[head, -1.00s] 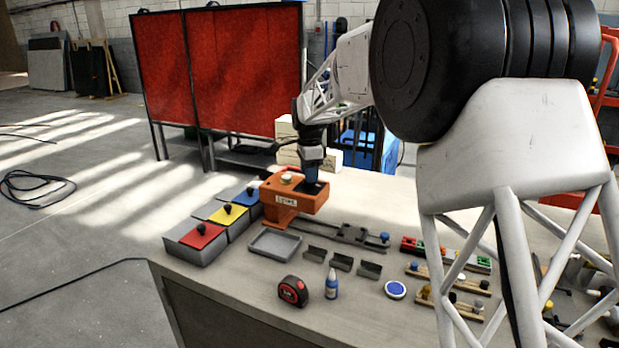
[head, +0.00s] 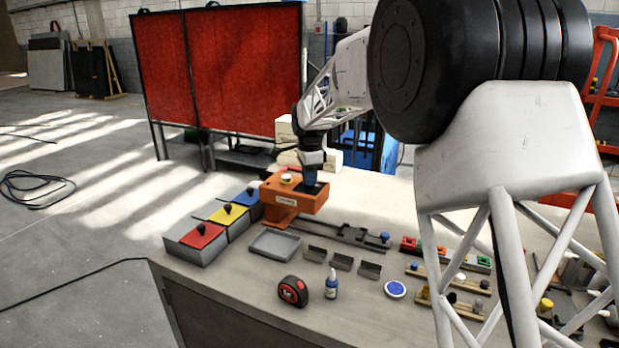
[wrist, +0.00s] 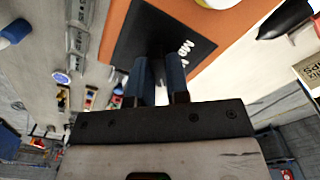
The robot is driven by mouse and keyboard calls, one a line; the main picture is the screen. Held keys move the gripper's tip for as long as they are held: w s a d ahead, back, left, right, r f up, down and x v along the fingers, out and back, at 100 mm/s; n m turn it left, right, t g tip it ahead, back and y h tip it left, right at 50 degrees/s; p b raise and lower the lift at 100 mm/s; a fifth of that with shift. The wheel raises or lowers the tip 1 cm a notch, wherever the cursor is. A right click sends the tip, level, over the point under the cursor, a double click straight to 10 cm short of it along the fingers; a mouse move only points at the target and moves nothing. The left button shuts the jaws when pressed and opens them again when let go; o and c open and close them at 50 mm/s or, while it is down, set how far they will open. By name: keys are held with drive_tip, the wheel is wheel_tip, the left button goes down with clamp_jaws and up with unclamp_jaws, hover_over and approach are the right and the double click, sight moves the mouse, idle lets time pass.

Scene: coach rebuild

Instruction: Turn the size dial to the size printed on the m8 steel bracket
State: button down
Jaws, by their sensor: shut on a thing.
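An orange machine (head: 292,203) with a white label stands at the back left of the bench. A black plate (wrist: 140,38) with white print, partly readable as "M8", lies on its top. My gripper (head: 310,182) points down onto this plate. In the wrist view its two blue fingers (wrist: 160,85) are close together around a dark part, which I take to be the size dial; it is mostly hidden. Three small grey metal brackets (head: 342,262) sit in a row in front of the machine. I cannot read any print on them.
Red, yellow and blue lidded boxes (head: 203,240) stand left of the machine. A grey tray (head: 275,245) lies in front. A tape measure (head: 293,291), blue bottle (head: 331,284) and blue-white disc (head: 395,289) are near the front edge. Wooden racks (head: 450,280) stand to the right.

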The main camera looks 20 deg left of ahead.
drive_tip(key=shift+n, duration=0.5)
drive_tip(key=n, duration=1.8)
drive_tip(key=shift+n, duration=0.4)
drive_tip(key=c, duration=1.1)
unclamp_jaws()
